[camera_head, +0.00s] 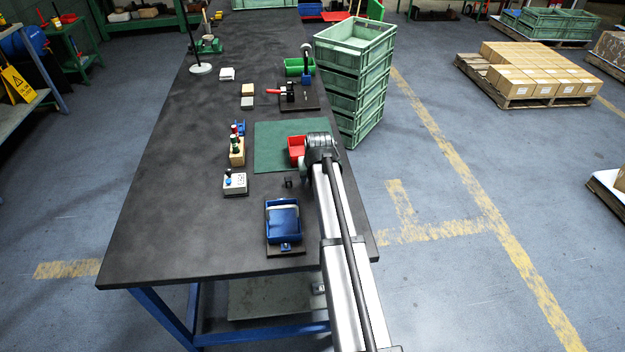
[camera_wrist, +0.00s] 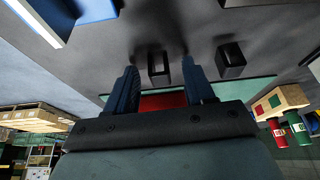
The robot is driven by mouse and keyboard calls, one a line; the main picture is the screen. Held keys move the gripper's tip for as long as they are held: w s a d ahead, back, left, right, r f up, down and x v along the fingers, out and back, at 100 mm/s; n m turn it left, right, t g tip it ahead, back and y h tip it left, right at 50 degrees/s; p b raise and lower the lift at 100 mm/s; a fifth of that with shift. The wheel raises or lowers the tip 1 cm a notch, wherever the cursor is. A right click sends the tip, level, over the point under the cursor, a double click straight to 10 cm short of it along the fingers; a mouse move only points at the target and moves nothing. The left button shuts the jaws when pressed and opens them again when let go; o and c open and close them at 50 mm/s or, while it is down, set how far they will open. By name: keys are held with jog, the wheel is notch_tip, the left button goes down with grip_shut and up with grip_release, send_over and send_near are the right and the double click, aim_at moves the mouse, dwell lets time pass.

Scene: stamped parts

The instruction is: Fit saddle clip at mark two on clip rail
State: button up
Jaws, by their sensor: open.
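My gripper (camera_wrist: 159,64) is open, with its two dark fingers apart low over the dark table. In the wrist view a small dark block (camera_wrist: 158,68) shows between the fingers, apart from both as far as I can tell. A second dark, hollow-looking block (camera_wrist: 231,60) stands just right of the right finger. In the head view one small dark block (camera_head: 289,182) shows on the table left of my arm; the fingers are hidden there by my wrist. I cannot tell which block is the saddle clip. I cannot make out the clip rail or its marks.
A red bin (camera_head: 296,150) sits on a green mat (camera_head: 270,140) beyond my gripper. A blue tray (camera_head: 283,221) stands nearer on a dark base. A grey switch box (camera_head: 235,184) and a wooden block with bottles (camera_head: 237,153) stand left. The table's left side is clear.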

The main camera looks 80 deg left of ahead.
jog(key=shift+c, duration=0.3)
grip_shut()
jog(key=shift+r, duration=0.1)
notch_tip(320, 180, up, 9)
jog(key=w+d, duration=0.2)
jog(key=d, duration=0.5)
jog(key=w+d+r, duration=0.1)
jog(key=w+d, duration=0.2)
jog(key=d, duration=0.4)
jog(key=shift+w+d+r+m, duration=0.2)
jog(key=shift+w+m, duration=0.1)
jog(key=shift+m, duration=0.1)
